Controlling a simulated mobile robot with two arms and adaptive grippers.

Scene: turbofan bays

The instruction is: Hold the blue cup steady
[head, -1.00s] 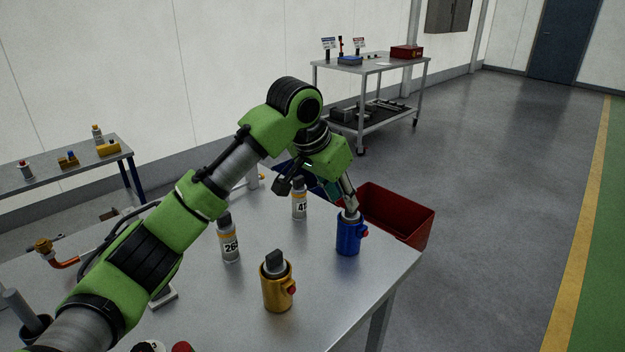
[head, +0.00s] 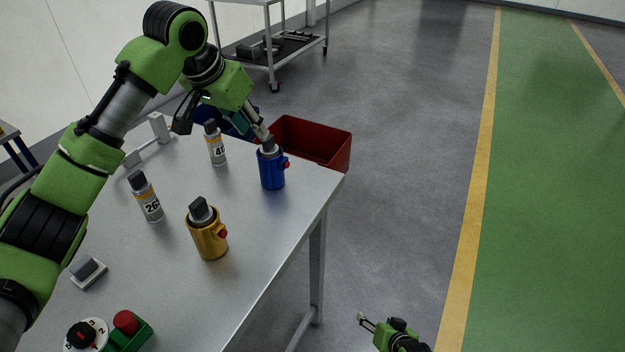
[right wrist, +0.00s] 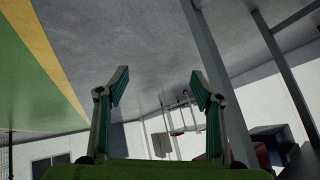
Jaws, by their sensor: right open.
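The blue cup (head: 271,172) stands upright near the table's right edge in the head view, with a red button on its side and a grey piece showing at its mouth. My left gripper (head: 263,133) reaches down to the top of the blue cup from the upper left. Its fingertips meet the grey piece there, and whether they are closed on it is unclear. My right gripper (head: 365,322) is low, over the floor right of the table. In the right wrist view it (right wrist: 160,88) is open and empty.
A red bin (head: 318,143) is behind the blue cup. A dial (head: 84,337) and green button box (head: 129,333) sit nearest.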

